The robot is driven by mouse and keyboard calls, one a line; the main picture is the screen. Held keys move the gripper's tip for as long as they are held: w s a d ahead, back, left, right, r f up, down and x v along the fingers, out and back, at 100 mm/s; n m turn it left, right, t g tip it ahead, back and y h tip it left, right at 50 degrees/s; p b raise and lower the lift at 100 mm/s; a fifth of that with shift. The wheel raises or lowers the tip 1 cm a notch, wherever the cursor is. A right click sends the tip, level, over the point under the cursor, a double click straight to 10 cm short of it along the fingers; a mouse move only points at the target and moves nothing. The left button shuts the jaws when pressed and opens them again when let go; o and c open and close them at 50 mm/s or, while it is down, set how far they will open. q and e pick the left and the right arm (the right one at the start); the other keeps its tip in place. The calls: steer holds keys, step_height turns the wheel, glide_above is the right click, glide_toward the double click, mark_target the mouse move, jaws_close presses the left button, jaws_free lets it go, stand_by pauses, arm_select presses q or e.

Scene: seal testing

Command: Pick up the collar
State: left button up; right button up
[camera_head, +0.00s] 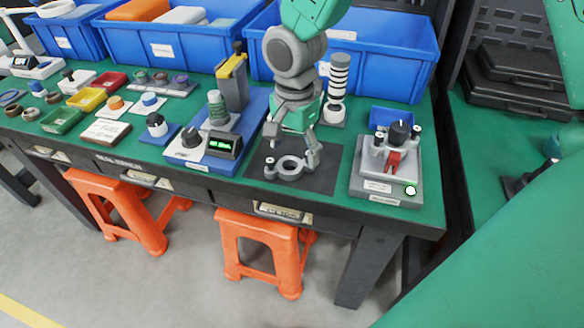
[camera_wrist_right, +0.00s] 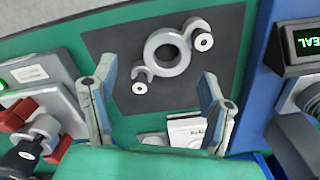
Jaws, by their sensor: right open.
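The collar (camera_head: 291,167) is a light grey ring with small side lugs. It lies flat on a dark mat (camera_head: 322,181) near the front of the green bench. In the right wrist view the collar (camera_wrist_right: 168,52) shows whole, with its open centre and a lug at each side. My right gripper (camera_head: 292,146) is above the collar, fingers pointing down and spread apart. In the wrist view the right gripper's (camera_wrist_right: 158,75) two fingers stand apart with nothing between them; the collar lies beyond the tips. My left gripper is not in view.
A grey fixture with a red clamp (camera_head: 393,162) stands right of the mat. A blue-based tester with a green display (camera_head: 222,144) stands left of it. A striped post (camera_head: 338,78) and blue bins (camera_head: 385,70) stand behind. Several small parts and trays fill the left bench.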

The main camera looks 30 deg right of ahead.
mark_target(291, 165)
steer(key=f, duration=0.2)
steer(key=f+b, duration=0.1)
steer(key=shift+w+a+f, duration=0.35)
steer(key=shift+a, duration=0.05)
steer(key=shift+a+f, duration=0.2)
steer(key=shift+f, duration=0.3)
steer(key=shift+d, duration=0.3)
steer(key=c, duration=0.3)
steer(key=shift+d, duration=0.2)
steer(key=c, duration=1)
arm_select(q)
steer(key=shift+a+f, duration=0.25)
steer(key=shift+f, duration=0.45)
arm_select(e)
steer(key=shift+a, duration=0.15)
steer(key=shift+c, duration=0.2)
